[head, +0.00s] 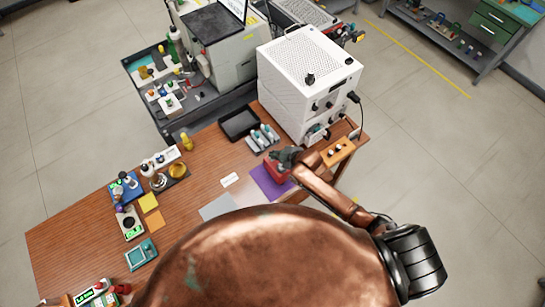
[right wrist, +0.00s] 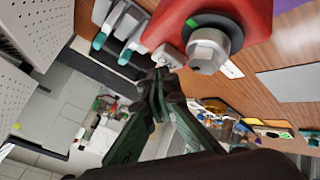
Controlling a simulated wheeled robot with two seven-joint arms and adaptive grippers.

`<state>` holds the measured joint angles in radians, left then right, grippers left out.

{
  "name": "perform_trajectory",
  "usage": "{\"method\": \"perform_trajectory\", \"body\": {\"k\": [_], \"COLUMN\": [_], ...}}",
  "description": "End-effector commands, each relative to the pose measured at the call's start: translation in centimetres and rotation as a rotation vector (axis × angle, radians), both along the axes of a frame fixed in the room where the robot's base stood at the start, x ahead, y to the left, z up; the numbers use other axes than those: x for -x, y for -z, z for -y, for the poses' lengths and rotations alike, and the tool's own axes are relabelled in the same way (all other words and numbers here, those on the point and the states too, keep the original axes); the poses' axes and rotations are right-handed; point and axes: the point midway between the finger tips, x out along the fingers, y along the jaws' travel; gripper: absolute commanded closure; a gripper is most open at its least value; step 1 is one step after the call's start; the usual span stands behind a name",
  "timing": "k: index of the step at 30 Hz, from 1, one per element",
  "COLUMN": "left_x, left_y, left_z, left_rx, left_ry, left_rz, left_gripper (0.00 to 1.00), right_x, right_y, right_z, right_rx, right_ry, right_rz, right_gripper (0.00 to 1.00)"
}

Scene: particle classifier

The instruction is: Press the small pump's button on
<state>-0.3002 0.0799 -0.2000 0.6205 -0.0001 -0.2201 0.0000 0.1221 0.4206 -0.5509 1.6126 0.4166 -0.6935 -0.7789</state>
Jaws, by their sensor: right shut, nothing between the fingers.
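The small pump is a red box (head: 273,174) on the purple mat at the right part of the wooden table. In the right wrist view the red pump (right wrist: 252,14) fills the top, with a black ring, a grey hexagonal fitting (right wrist: 208,50) and a small green mark (right wrist: 191,22). A small light-grey block (right wrist: 168,55) sticks out at its lower left edge. My right gripper (head: 277,157) is at the pump. It is shut and empty, and its dark fingertips (right wrist: 158,76) are close to the grey block; I cannot tell whether they touch. My left gripper is not in view.
A large white perforated machine (head: 305,80) stands behind the pump. A black tray (head: 238,123) and a rack of tubes (head: 263,138) are near it.

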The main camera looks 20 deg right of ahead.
Motion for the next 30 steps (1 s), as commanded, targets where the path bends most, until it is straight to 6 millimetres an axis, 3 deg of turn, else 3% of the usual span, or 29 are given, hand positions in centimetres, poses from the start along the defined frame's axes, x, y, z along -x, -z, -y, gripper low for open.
{"method": "perform_trajectory", "body": {"k": [30], "left_x": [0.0], "left_y": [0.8], "left_z": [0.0], "left_rx": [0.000], "left_ry": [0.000], "left_rz": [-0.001], "left_gripper": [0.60], "right_x": [0.0], "right_y": [1.2], "right_z": [0.0], "right_rx": [0.001], "right_ry": [0.001], "right_rz": [0.000], "right_gripper": [1.00]}}
